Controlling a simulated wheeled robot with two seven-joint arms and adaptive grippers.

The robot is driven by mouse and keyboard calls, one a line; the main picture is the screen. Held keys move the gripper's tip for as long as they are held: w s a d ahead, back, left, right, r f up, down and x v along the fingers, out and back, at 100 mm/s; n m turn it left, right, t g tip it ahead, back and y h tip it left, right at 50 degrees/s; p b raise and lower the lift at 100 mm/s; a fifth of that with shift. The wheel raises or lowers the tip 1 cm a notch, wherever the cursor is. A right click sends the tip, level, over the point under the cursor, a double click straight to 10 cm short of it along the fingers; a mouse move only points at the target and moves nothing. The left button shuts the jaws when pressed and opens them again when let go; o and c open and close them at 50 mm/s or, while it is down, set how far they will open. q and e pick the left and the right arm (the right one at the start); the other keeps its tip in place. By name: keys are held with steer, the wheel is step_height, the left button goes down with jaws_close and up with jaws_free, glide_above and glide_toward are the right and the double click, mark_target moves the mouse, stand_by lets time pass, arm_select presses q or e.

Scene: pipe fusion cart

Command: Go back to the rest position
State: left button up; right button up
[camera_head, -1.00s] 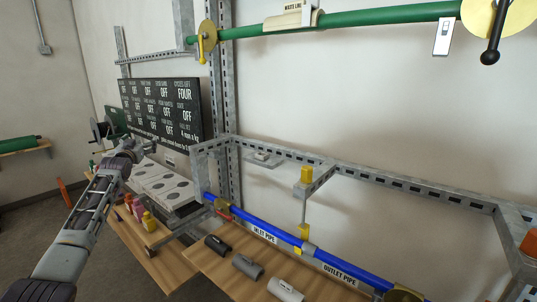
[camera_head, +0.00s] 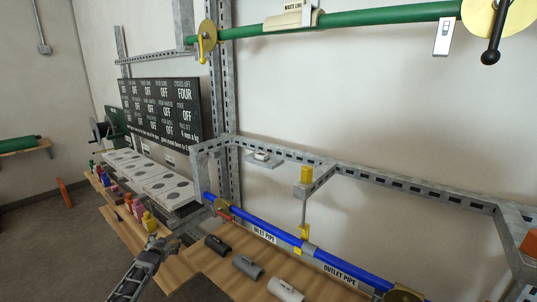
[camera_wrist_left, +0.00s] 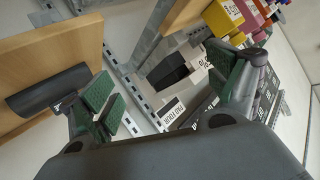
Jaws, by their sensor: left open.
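My left gripper (camera_head: 168,243) is at the lower left of the head view, beside the left end of the wooden shelf (camera_head: 190,262). The left wrist view shows its green-padded fingers (camera_wrist_left: 165,80) spread wide with nothing between them. Behind them, apart, are a wooden board (camera_wrist_left: 60,50), a dark cylinder (camera_wrist_left: 48,90) and a black block (camera_wrist_left: 170,72). My right gripper is in neither view.
Black, grey and white fittings (camera_head: 247,266) lie on the shelf. A blue pipe (camera_head: 270,232) runs along the metal frame. Coloured bottles (camera_head: 149,221) stand beside panels with round holes (camera_head: 170,187). A black status board (camera_head: 165,112) hangs behind. Floor at left is open.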

arm_select(q)
steer(key=s+d+f+g+h, duration=0.1)
steer(key=s+d+f+g, duration=0.35)
steer(key=s+f, duration=1.3)
steer(key=s+d+f+g+h, duration=0.15)
steer(key=s+d+f, duration=0.55)
steer(key=s+f, duration=1.05)
steer(key=s+d+f+g, duration=0.2)
steer(key=s+f, duration=0.3)
steer(key=s, duration=0.9)
steer(key=s+d+f+g, duration=0.2)
steer(key=s+f, duration=0.3)
steer(key=s, duration=0.9)
steer(key=s+d+f+g, duration=0.2)
steer(key=s+d+f, duration=0.2)
steer(key=s, duration=1)
steer(key=shift+d+f, duration=0.2)
steer(key=shift+f, duration=0.5)
steer(key=shift+w, duration=0.2)
